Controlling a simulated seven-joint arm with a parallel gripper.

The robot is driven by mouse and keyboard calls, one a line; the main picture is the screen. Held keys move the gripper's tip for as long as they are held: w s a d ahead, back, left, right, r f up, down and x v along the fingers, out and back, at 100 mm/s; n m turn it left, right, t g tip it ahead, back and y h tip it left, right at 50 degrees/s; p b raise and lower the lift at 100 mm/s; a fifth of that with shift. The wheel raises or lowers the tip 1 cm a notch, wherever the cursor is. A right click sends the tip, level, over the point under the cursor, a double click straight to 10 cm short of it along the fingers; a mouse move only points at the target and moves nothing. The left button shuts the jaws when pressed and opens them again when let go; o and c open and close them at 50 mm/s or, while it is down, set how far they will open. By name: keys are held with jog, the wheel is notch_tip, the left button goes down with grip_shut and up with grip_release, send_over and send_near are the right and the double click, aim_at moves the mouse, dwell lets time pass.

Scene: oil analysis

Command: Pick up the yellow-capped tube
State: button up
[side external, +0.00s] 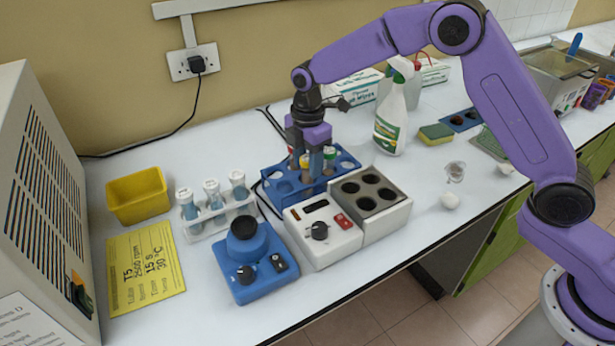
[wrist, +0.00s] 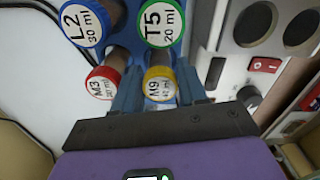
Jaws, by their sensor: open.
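The yellow-capped tube (wrist: 160,84), labelled N9, stands upright in the blue rack (side external: 284,187). In the wrist view its cap lies between the two fingers of my gripper (wrist: 158,76), which are open, one on each side. I cannot tell whether either finger touches it. In the side view my gripper (side external: 307,162) points down over the rack among the tubes, and the yellow cap is hard to make out there. A red-capped tube (wrist: 103,82) stands just left of the left finger. A green-capped tube T5 (wrist: 160,22) and a blue-capped tube L2 (wrist: 85,22) stand behind.
A white heater block (side external: 372,197) and a white device with a knob (side external: 322,235) stand close in front of the rack. A white rack of tubes (side external: 217,213) and a blue mixer (side external: 247,265) are to the left. A spray bottle (side external: 391,115) stands behind right.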

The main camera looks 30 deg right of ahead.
jog(key=shift+f, duration=0.65)
jog(key=c, duration=0.7)
notch_tip(320, 180, up, 10)
jog(key=shift+r, duration=0.1)
